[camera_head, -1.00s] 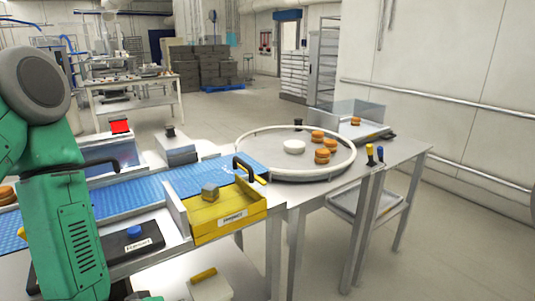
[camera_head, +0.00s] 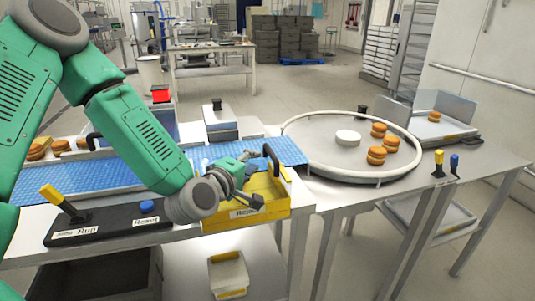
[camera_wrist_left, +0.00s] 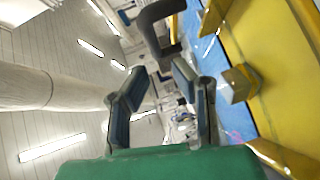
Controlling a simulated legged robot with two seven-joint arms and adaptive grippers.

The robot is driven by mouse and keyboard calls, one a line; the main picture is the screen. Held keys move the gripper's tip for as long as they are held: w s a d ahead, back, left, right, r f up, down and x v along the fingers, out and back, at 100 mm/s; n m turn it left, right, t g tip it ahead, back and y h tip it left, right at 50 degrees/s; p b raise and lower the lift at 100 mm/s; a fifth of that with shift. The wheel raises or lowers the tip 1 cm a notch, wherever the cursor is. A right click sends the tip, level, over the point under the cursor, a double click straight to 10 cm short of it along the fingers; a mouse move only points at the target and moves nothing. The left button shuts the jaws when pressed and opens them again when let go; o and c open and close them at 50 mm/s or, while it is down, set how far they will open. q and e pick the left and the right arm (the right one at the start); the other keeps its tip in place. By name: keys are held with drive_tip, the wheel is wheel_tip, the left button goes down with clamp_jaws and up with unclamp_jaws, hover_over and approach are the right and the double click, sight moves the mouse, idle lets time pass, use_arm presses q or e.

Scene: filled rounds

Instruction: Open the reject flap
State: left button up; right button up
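The yellow box-like unit (camera_head: 270,206) with a white label stands at the right end of the blue conveyor; I take it to hold the reject flap. A black arched handle (camera_head: 271,158) rises at its far right corner; a dark handle-like bar also shows in the wrist view (camera_wrist_left: 158,30). My left gripper (camera_head: 246,172) is over the unit's left part, short of the handle. In the wrist view its two dark fingers (camera_wrist_left: 160,88) are apart with nothing between them. A small block (camera_wrist_left: 238,84) on the yellow surface is beside the fingers, outside them. My right gripper is not in view.
A panel (camera_head: 115,222) with a yellow lever and blue button lies in front of the conveyor (camera_head: 75,180). A round table (camera_head: 330,150) with several buns is on the right. A small white bin (camera_head: 229,275) is below.

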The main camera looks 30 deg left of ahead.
sight(271, 154)
use_arm(q)
drive_tip(key=w, duration=0.2)
drive_tip(key=w+d, duration=0.1)
drive_tip(key=w, duration=0.1)
drive_tip(key=w+d, duration=0.1)
drive_tip(key=w, duration=0.1)
drive_tip(key=shift+w+f, duration=0.1)
drive_tip(key=shift+w, duration=0.05)
drive_tip(key=shift+w+a, duration=0.1)
drive_tip(key=shift+w, duration=0.2)
drive_tip(key=shift+w+a+f, duration=0.2)
drive_tip(key=shift+a, duration=0.2)
drive_tip(key=shift+w+a+f, duration=0.15)
drive_tip(key=shift+a, duration=0.2)
drive_tip(key=shift+a+f, duration=0.1)
drive_tip(key=shift+a, duration=0.35)
drive_tip(key=shift+d, duration=0.4)
clamp_jaws()
drive_tip(key=shift+s+d, duration=0.1)
drive_tip(key=shift+d, duration=0.2)
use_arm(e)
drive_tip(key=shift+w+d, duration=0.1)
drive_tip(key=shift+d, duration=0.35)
